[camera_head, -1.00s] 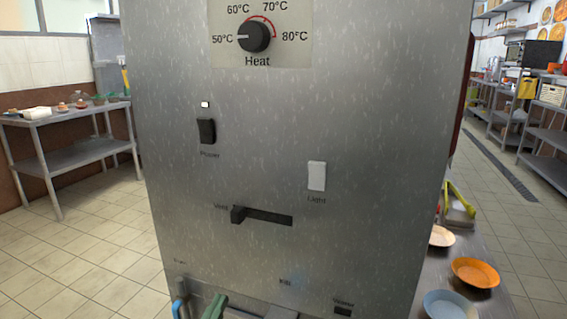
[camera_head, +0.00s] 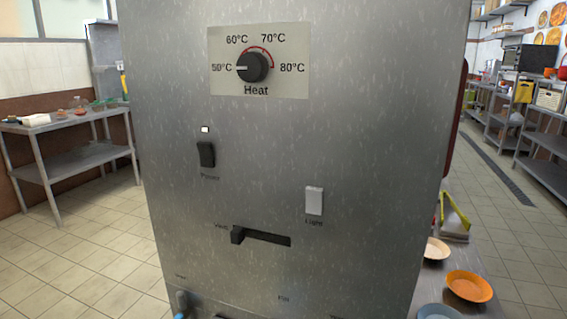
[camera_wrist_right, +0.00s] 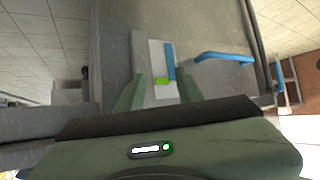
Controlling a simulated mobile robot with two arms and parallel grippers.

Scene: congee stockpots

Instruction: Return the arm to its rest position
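My right gripper (camera_wrist_right: 158,92) shows in the right wrist view with its two green fingers apart. Beyond and between them is a pale panel with a blue strip (camera_wrist_right: 169,60) and a small green piece (camera_wrist_right: 161,81). I see no contact with the fingers. Neither gripper shows in the head view now. The metal cabinet (camera_head: 350,130) fills the middle of that view. Its heat knob (camera_head: 252,67) points at 50°C. The power switch (camera_head: 206,154), light switch (camera_head: 314,200) and vent slider (camera_head: 237,235), at the left end of its slot, sit below.
A blue bent handle (camera_wrist_right: 225,57) is right of the fingers in the wrist view. An orange bowl (camera_head: 469,286) and a blue bowl (camera_head: 438,313) stand on the counter right of the cabinet. A steel table (camera_head: 75,160) is at the left, with open tiled floor around it.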

